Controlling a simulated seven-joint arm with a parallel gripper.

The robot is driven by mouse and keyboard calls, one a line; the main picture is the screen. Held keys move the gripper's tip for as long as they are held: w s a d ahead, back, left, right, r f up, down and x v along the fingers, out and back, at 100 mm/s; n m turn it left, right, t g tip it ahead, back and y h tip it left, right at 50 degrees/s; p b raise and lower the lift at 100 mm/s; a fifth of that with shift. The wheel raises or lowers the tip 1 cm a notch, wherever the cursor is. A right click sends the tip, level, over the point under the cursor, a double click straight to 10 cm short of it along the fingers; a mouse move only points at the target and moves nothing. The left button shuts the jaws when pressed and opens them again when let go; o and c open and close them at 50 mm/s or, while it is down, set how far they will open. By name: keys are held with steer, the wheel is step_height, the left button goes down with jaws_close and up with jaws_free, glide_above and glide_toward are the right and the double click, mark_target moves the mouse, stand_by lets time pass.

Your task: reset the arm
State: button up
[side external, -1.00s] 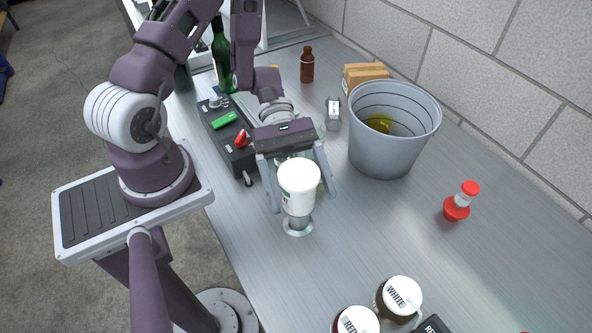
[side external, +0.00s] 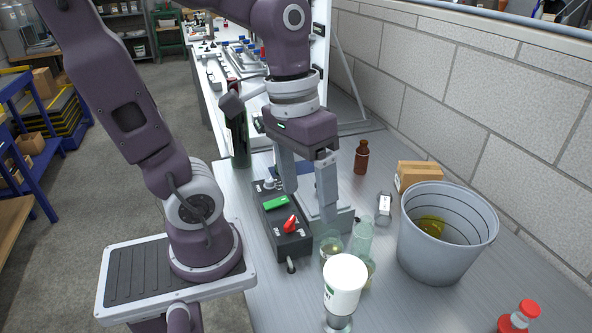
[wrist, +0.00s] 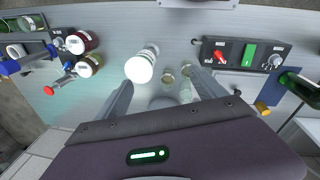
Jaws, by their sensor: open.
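My gripper (side external: 308,202) is open with nothing between its fingers. It hangs fingers-down near the black control box (side external: 300,245), which has a green switch and a red knob. It is up and back from the white cup (side external: 345,272), which stands upright on a small clear base, apart from the fingers.
Clear glassware (side external: 362,236) stands between the gripper and the cup. A grey bucket (side external: 420,250), a cardboard box (side external: 418,171) and a brown bottle (side external: 361,157) stand to the right. A green bottle (side external: 239,140) stands behind the control box. A red-capped bottle (side external: 519,317) is at lower right.

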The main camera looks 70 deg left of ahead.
steer(key=r+m+t, duration=0.1)
steer(key=s+r+m+t+y, duration=0.1)
steer(key=t, duration=0.1)
steer(key=s+r+t, duration=0.1)
steer(key=r, duration=0.1)
steer(key=shift+a+m, duration=0.25)
steer(key=shift+m, duration=0.15)
